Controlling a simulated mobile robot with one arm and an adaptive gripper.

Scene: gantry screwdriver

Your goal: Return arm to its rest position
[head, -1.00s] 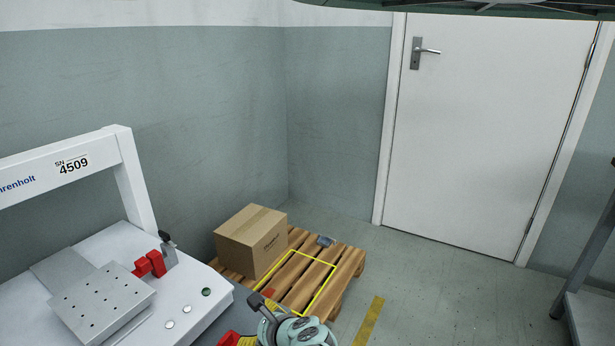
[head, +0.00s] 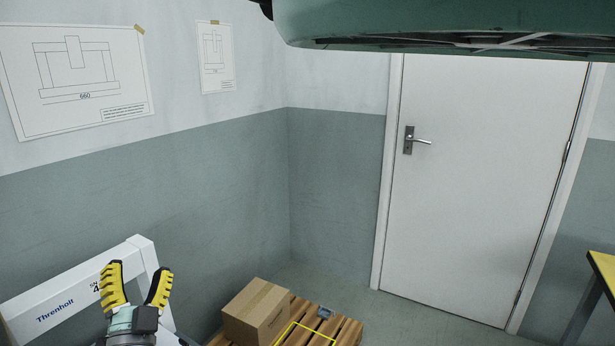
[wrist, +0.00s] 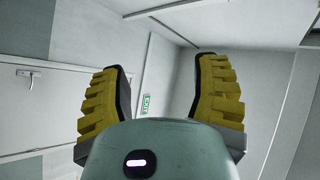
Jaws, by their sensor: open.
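My gripper (head: 134,285) is at the lower left of the head view, in front of the white gantry frame (head: 48,297). Its two yellow ridged fingers point up and stand apart, with nothing between them. In the wrist view the gripper (wrist: 160,95) is also spread and empty, with the ceiling and a wall behind it. The rest of my arm is mostly below the head view's edge. No screwdriver shows in these frames.
A cardboard box (head: 256,311) stands on a wooden pallet (head: 345,332) with a yellow outlined area. A small dark object (head: 325,313) lies on the pallet. A closed white door (head: 485,190) is at the back. A yellow-topped table (head: 604,272) stands at right. Floor before the door is clear.

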